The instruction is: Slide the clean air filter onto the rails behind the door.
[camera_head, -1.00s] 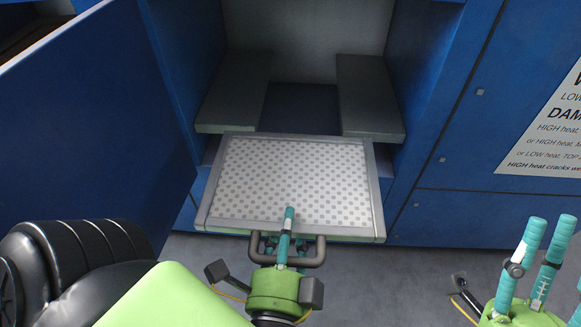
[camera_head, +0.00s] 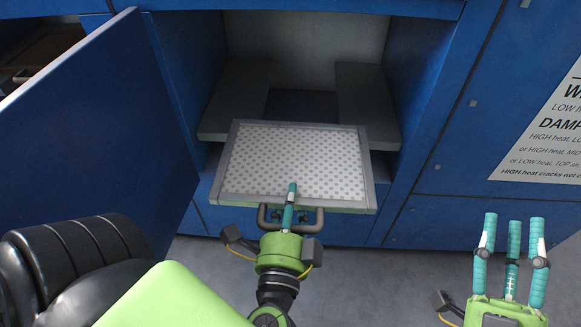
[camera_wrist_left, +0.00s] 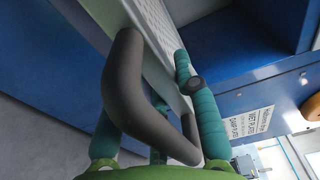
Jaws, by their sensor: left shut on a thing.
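The clean air filter (camera_head: 295,158) is a white dotted panel in a grey frame with a dark handle (camera_head: 318,219) at its front. My left gripper (camera_head: 290,212) is shut on that handle, which also shows in the left wrist view (camera_wrist_left: 128,92). The filter lies roughly flat at the cabinet opening, its far edge at the front ends of two grey rails, the left rail (camera_head: 236,105) and the right rail (camera_head: 366,105). I cannot tell whether it touches them. The blue door (camera_head: 95,135) stands open at left. My right gripper (camera_head: 512,255) is open and empty at lower right.
Blue cabinet walls bound the opening on both sides. A white warning sign (camera_head: 545,140) is on the panel at right. The grey floor (camera_head: 385,275) is clear between my grippers. The cabinet space above the rails is empty.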

